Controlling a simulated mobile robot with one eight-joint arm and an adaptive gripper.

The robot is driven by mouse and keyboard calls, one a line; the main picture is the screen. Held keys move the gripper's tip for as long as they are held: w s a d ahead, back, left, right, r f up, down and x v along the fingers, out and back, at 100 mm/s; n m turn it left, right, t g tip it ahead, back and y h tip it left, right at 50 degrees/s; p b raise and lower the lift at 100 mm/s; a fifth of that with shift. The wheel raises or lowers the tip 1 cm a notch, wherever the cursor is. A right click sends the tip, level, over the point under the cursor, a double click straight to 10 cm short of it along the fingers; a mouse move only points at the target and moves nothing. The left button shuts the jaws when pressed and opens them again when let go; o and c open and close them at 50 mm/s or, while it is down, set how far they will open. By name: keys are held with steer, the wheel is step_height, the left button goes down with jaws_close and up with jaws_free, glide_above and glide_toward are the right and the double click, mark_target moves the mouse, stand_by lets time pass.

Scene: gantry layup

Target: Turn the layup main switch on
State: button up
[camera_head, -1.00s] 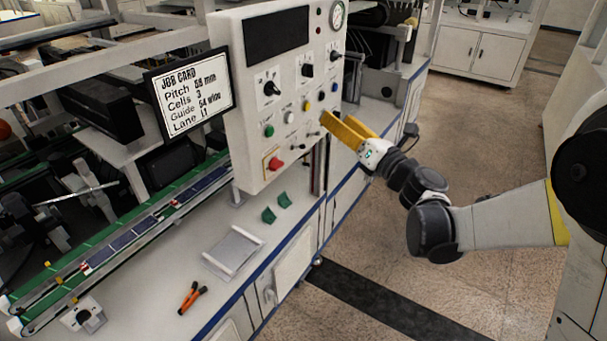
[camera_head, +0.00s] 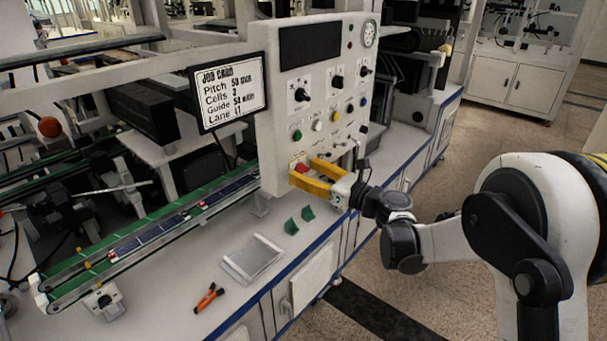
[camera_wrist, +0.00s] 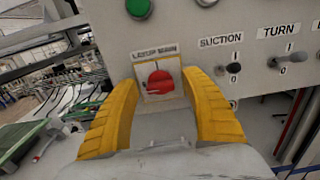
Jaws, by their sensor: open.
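The layup main switch (camera_wrist: 160,84) is a red knob on a plate under the label "LAYUP MAIN" in the wrist view. A lighter bar on it lies roughly sideways; I cannot read its on or off marks. In the head view the red switch (camera_head: 301,167) shows at the lower left of the white control panel (camera_head: 270,130), partly hidden by my fingers. My gripper (camera_head: 303,172) is open with yellow fingers, in front of the switch. In the wrist view my gripper (camera_wrist: 156,80) has one finger on each side of the knob, apparently without touching it.
Toggle switches marked SUCTION (camera_wrist: 230,68) and TURN (camera_wrist: 290,58) sit right of the main switch. A green button (camera_wrist: 138,8) is above. The job card screen (camera_head: 230,92) stands left of the panel. Green clips (camera_head: 291,226) and a tray (camera_head: 252,258) lie on the bench below.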

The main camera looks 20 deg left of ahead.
steer(key=shift+w+a, duration=0.1)
steer(key=shift+a, duration=0.2)
steer(key=c, duration=1.2)
